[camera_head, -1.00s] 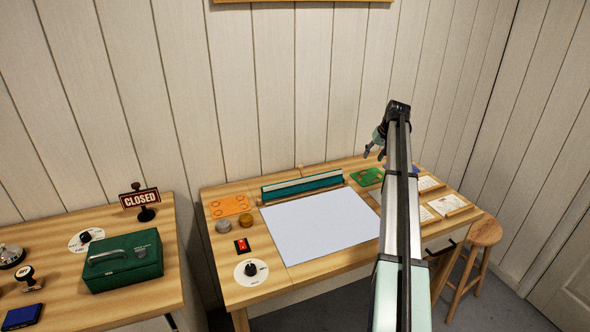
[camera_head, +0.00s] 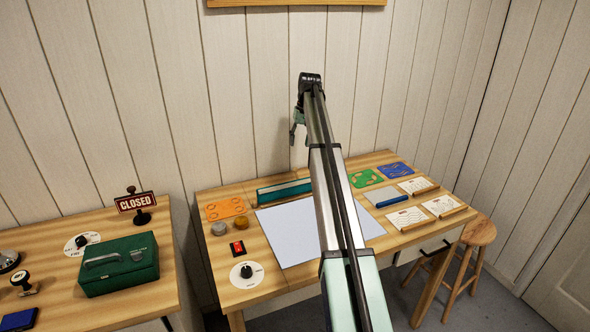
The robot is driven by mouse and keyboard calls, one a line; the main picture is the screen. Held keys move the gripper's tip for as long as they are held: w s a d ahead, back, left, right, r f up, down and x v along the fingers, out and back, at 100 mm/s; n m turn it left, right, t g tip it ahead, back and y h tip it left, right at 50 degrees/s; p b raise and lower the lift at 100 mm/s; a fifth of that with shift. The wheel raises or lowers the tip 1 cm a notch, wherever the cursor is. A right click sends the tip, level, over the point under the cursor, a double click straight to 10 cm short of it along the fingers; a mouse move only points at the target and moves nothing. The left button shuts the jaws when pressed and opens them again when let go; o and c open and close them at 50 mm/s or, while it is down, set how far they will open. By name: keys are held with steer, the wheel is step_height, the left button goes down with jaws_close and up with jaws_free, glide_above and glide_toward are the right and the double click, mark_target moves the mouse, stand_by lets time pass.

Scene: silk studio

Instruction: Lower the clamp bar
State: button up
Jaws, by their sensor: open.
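A long teal bar with a pale top edge, which looks like the clamp bar (camera_head: 282,190), runs along the back of the white work surface (camera_head: 290,228) on the right-hand table. My arm crosses in front and hides its right end. I cannot tell from this view how far it is raised. My gripper (camera_head: 298,139) is open and empty, pointing down. In the picture it appears above the right part of the bar, against the wall; its exact height and depth are unclear.
An orange sheet (camera_head: 226,208), two round pots (camera_head: 227,225), a red switch (camera_head: 238,249) and a dial (camera_head: 246,273) lie left of the work surface. Green (camera_head: 366,177) and blue (camera_head: 396,170) sheets and several white cards lie right. A stool (camera_head: 477,234) stands at the right.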

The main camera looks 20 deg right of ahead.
mark_target(295, 168)
steer(key=f+p, duration=0.1)
steer(key=f, duration=0.3)
steer(key=a+f+p, duration=0.1)
steer(key=f, duration=0.3)
steer(key=f+p, duration=0.1)
steer(key=f, duration=0.4)
steer(key=shift+w+a+f, duration=0.1)
steer(key=shift+w+a, duration=0.1)
steer(key=shift+a, duration=0.2)
steer(key=shift+c, duration=0.3)
jaws_close()
